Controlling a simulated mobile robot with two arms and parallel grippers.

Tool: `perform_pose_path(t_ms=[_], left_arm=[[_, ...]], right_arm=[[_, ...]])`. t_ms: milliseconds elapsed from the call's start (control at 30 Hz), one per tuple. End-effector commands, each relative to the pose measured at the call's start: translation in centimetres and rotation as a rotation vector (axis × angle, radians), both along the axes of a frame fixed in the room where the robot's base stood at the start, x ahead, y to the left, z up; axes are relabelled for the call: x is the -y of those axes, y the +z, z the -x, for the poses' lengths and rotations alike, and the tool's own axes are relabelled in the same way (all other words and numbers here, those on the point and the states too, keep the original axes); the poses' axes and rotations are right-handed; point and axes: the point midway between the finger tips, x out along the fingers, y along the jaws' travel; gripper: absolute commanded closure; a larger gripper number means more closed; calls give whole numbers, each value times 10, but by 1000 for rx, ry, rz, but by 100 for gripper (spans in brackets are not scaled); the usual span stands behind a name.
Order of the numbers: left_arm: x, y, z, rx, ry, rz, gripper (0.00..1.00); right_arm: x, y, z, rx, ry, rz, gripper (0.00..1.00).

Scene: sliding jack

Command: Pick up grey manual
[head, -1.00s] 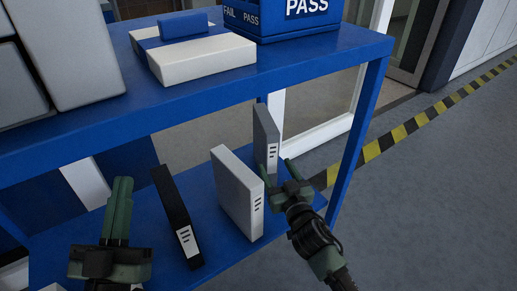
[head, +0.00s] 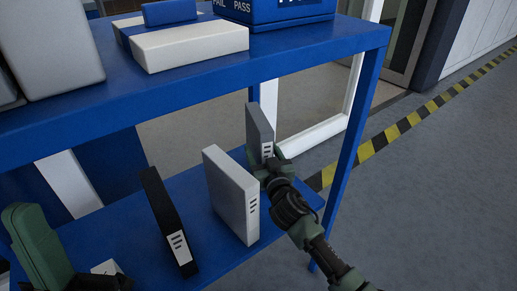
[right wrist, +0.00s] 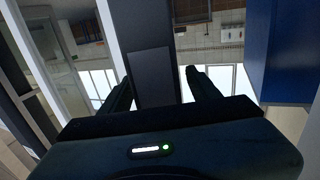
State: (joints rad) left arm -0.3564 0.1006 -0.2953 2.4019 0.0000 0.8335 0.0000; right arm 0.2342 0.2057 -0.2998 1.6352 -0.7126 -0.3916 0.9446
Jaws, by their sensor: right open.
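The grey manual (head: 260,132) stands upright on the lower shelf, at the right end of a row of three. My right gripper (head: 268,168) is at its front edge, fingers open, partly hiding its lower part. In the right wrist view the dark manual (right wrist: 150,75) stands between the two open fingers (right wrist: 160,92), with a gap visible on the right side. My left gripper (head: 38,245) is at the lower left, fingers together and empty, apart from the manuals.
A white manual (head: 232,195) and a black manual (head: 168,222) stand to the left on the blue lower shelf (head: 205,262). The upper shelf (head: 190,88) above carries white and blue boxes. A blue leg (head: 355,140) rises at the right.

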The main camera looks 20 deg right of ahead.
Motion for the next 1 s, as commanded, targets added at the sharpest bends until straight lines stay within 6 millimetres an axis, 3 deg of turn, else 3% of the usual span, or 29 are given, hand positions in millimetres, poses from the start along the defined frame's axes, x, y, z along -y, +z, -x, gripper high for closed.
perform_pose_path(t_ms=[267, 400, 467, 500, 1000], left_arm=[[-1, 1, 3, 13, -1, 5, 100], [-1, 1, 3, 12, -1, 4, 100], [-1, 1, 3, 12, -1, 4, 100], [0, 1, 2, 12, -1, 4, 100], [1, 2, -2, -8, 0, -2, 100]], right_arm=[[0, 0, -2, -1, 0, 0, 41], [0, 0, -2, -1, 0, 0, 80], [0, 0, -2, -1, 0, 0, 97], [0, 0, -2, 0, 0, 0, 100], [0, 6, -2, 5, 1, 1, 100]])
